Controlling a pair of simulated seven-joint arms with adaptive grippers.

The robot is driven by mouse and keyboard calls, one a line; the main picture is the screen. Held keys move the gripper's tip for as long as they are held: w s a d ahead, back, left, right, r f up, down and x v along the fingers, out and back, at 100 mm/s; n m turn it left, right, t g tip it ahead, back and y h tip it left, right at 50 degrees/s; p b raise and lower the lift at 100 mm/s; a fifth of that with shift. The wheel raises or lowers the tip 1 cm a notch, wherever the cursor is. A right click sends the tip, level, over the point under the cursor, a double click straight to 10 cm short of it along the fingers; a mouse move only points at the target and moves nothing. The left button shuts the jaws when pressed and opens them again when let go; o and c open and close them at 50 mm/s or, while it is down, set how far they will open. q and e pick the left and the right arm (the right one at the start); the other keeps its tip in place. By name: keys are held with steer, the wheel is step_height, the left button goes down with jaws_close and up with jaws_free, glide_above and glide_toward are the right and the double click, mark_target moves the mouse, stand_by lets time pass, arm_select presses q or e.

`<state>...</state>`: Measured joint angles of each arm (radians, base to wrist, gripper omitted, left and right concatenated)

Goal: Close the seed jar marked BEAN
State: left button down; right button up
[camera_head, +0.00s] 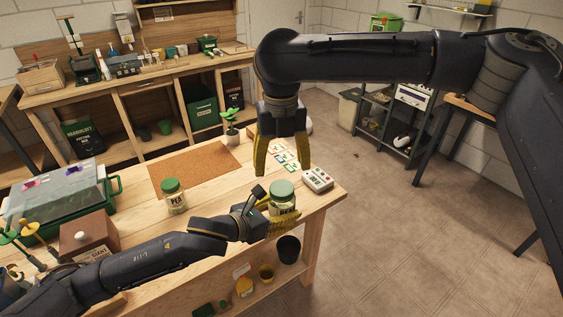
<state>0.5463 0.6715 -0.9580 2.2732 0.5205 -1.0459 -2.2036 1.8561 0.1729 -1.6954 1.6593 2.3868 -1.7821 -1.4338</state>
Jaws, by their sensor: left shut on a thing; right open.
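The glass jar (283,208) stands near the right edge of the wooden workbench, with only part of its label showing, seemingly the start of BEAN. A green lid (283,188) sits on top of it; I cannot tell how tightly. My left gripper (284,223) comes in from the left and is shut on the jar low on its body, hiding part of it. My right gripper (282,166) points down above and behind the jar. Its yellow fingers are spread and empty, apart from the lid.
A second green-lidded jar marked PEA (174,201) stands left on the workbench (222,199). Near the jar are a white device (317,180), seed cards (283,157) and a potted seedling (231,133). A brown mat (195,170) and a covered tray (60,197) lie further left.

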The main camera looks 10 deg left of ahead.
mark_target(282, 187)
steer(key=shift+f, duration=0.1)
steer(key=shift+f, duration=3.95)
steer(key=shift+c, duration=0.5)
steer(key=c, duration=1.2)
steer(key=m, duration=0.5)
steer(key=shift+m, duration=0.3)
steer(key=shift+c, duration=0.3)
steer(key=m, duration=1.7)
steer(key=o, duration=1.3)
steer(key=shift+c, duration=0.2)
